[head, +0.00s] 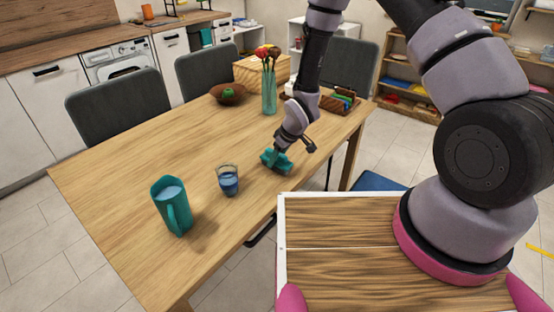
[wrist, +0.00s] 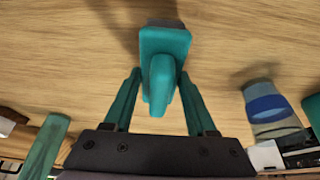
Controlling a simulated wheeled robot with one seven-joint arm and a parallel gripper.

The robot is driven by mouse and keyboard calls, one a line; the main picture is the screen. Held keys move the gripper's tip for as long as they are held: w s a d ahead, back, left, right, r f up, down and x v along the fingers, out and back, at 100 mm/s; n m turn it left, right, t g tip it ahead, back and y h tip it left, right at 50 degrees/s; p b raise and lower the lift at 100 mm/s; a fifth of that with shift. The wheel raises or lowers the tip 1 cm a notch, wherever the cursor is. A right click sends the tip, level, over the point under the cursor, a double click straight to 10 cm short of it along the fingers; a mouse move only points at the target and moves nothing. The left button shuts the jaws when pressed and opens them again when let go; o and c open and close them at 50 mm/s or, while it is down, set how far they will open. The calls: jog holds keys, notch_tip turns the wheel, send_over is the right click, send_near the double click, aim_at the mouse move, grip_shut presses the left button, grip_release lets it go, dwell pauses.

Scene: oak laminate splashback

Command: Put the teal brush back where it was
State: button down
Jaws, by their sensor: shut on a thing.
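The teal brush (head: 270,160) is at the right part of the wooden table, near its front edge. My gripper (head: 280,149) is shut on the brush from above. In the wrist view the brush (wrist: 165,42) has a broad teal block with a darker grey end, and its narrower handle part lies between the two teal fingers of my gripper (wrist: 160,85). A shadow falls on the wood beside it. I cannot tell whether the brush touches the tabletop. The spot where it was before is not marked in view.
A glass of blue liquid (head: 229,182) and a teal pitcher (head: 172,210) stand left of the brush. Behind are a teal vase with flowers (head: 269,95), a brown bowl (head: 228,95), a wooden box (head: 255,72) and a tray of coloured things (head: 340,102). The table's left half is mostly clear.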

jog(key=shift+f, duration=0.25)
jog(key=shift+f, duration=0.1)
jog(key=shift+f, duration=0.1)
jog(key=shift+c, duration=1)
grip_release()
jog(key=v, duration=1.2)
jog(key=shift+r, duration=0.3)
